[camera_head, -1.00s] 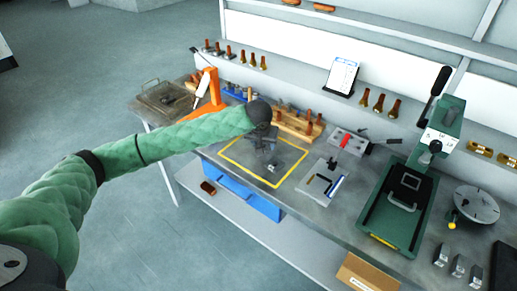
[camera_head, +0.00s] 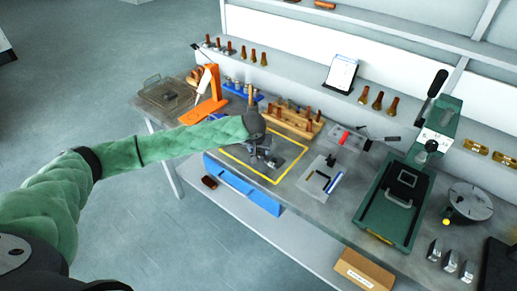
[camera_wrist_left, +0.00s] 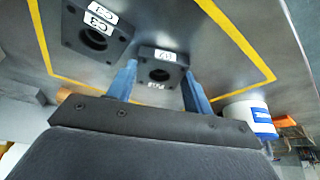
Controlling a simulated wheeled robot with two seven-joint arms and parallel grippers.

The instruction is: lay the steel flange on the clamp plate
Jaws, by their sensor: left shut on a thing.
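My left gripper (camera_head: 262,154) is low over the yellow-outlined area of the bench. In the left wrist view its two blue fingers (camera_wrist_left: 160,82) stand on either side of a dark square steel piece with a round bore and a white label, which I take to be the steel flange (camera_wrist_left: 172,58). The gripper is shut on it; the fingers and arm mostly hide it in the head view. A similar bored block (camera_wrist_left: 98,38), labelled C3, stands to its left. A grey plate with a red-handled clamp, probably the clamp plate (camera_head: 354,143), lies to the right. My right gripper is not in view.
A plate with a black angle and blue-edged strip (camera_head: 335,186) lies between the yellow outline (camera_head: 285,175) and the green press (camera_head: 385,222). A wooden rack (camera_head: 290,122) of handled tools stands behind my gripper. An orange stand (camera_head: 210,98) is to the left.

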